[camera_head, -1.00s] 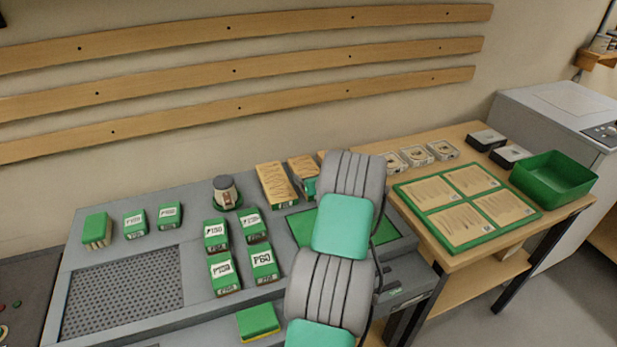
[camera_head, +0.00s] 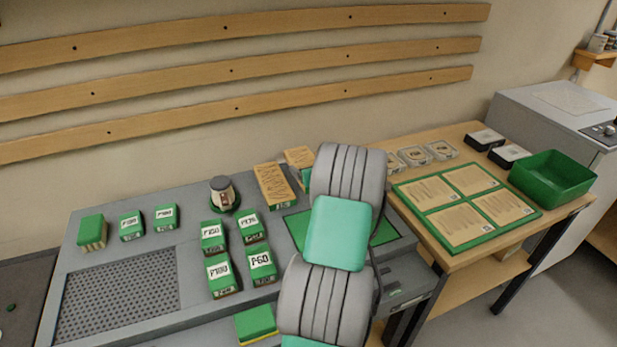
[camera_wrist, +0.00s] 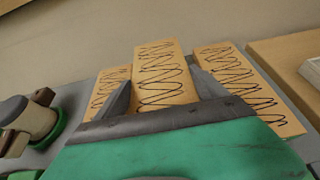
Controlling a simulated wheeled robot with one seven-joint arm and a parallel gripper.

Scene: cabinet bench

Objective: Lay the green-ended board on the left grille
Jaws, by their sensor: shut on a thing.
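My gripper (camera_wrist: 160,77) is shut on the middle of three scribbled tan boards, the held board (camera_wrist: 158,72), with a finger on each side. In the head view this board (camera_head: 298,156) shows just left of my arm, which hides most of it and the gripper. The left grille (camera_head: 118,295), a dark perforated panel, is bare at the bench's left.
Several green labelled blocks (camera_head: 220,273) stand between the grille and my arm. A grey-topped knob (camera_head: 222,195) stands left of the boards. A green panel (camera_head: 298,228) is partly behind my arm. At right are a green-framed tray (camera_head: 432,215) and a green bin (camera_head: 553,178).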

